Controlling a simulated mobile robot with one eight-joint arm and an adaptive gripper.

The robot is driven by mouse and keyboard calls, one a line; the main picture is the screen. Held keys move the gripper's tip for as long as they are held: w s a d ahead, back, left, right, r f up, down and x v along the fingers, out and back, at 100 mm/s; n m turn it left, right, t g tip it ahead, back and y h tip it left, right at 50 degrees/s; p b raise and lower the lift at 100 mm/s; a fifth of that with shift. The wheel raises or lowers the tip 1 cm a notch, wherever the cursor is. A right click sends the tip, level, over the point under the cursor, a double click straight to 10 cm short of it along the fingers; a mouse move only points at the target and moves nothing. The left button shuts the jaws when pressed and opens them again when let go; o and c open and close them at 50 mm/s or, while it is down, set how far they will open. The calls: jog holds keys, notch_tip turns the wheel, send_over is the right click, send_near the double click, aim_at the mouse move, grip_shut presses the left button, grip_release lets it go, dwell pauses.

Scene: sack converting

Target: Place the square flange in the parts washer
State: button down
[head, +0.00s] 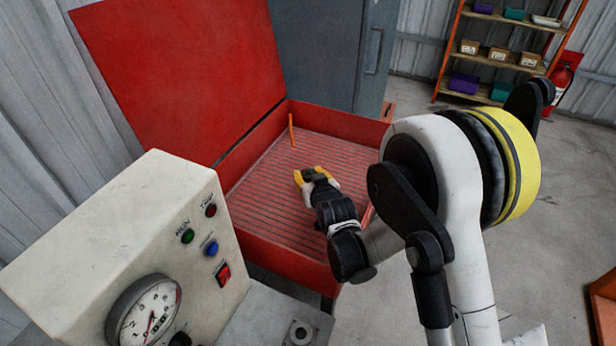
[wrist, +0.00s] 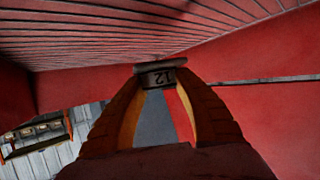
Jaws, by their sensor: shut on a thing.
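The red parts washer (head: 262,138) stands with its lid (head: 185,70) raised and a slatted floor inside. My gripper (head: 311,173) reaches over its rim, with its yellow fingers low over the slats. In the wrist view my gripper (wrist: 161,85) is shut on a small grey metal part (wrist: 158,76) marked "12", with a wider plate at its end, which I take to be the square flange. The plate is close to the slats; I cannot tell whether it touches them. The held part is hidden in the head view.
An orange rod (head: 291,130) stands at the washer's back left. A cream control box (head: 130,250) with a gauge stands in front at left, and a grey holed piece (head: 301,332) lies beside it. Shelves (head: 510,50) and a fire extinguisher (head: 562,80) are at back right.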

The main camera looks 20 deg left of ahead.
jog(key=shift+f+b, duration=0.5)
jog(key=shift+b, duration=0.1)
jog(key=shift+f, duration=0.1)
jog(key=c, duration=1)
grip_release()
